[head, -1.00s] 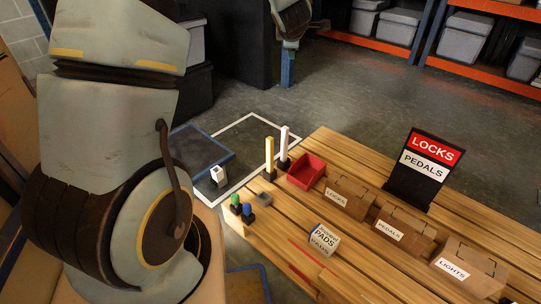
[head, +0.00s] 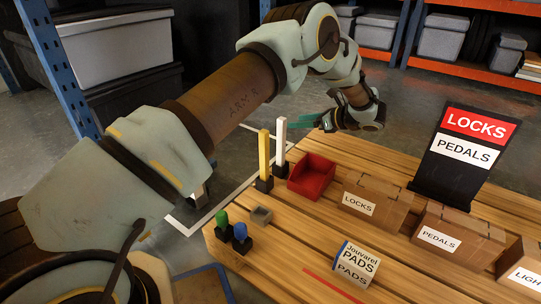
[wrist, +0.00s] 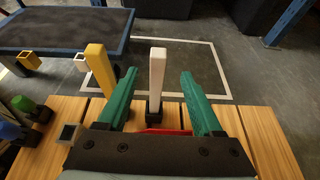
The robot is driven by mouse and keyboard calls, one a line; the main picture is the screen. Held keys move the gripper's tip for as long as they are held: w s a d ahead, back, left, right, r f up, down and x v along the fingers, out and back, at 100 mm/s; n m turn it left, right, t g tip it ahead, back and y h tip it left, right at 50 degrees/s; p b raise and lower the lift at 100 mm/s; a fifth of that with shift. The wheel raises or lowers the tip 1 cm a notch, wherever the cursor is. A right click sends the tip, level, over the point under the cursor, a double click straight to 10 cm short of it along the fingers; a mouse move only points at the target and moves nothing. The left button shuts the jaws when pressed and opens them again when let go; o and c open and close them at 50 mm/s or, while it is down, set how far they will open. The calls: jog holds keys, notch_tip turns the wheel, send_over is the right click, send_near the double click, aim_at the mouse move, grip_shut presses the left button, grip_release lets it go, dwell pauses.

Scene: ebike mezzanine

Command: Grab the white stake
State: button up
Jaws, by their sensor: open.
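The white stake (head: 280,142) stands upright in a small dark base on the wooden bench, just right of the yellow stake (head: 263,156) in the head view. In the wrist view the white stake (wrist: 156,75) appears between the two green fingers of my gripper (wrist: 160,88), apart from both. The yellow stake (wrist: 100,80) is left of the left finger there. In the head view my gripper (head: 311,121) is at the bench's far side, to the right of the white stake, fingers pointing left toward it. My gripper is open and empty.
A red bin (head: 312,178) stands right beside the white stake. Cardboard boxes (head: 375,198), a LOCKS/PEDALS sign (head: 464,150), a pads box (head: 343,264), a small grey cup (head: 261,216) and green (head: 222,220) and blue (head: 240,233) knobbed pieces share the bench.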

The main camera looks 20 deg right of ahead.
aim_at(285, 124)
jog(key=b+x, duration=0.1)
jog(key=x, duration=0.4)
jog(key=shift+s+a+f+b, duration=0.1)
jog(key=shift+s+f+b, duration=0.1)
jog(key=shift+b, duration=0.1)
jog(key=b+x, duration=0.3)
jog(key=x, duration=0.3)
jog(key=shift+r, duration=0.3)
grip_shut()
dwell(0.7)
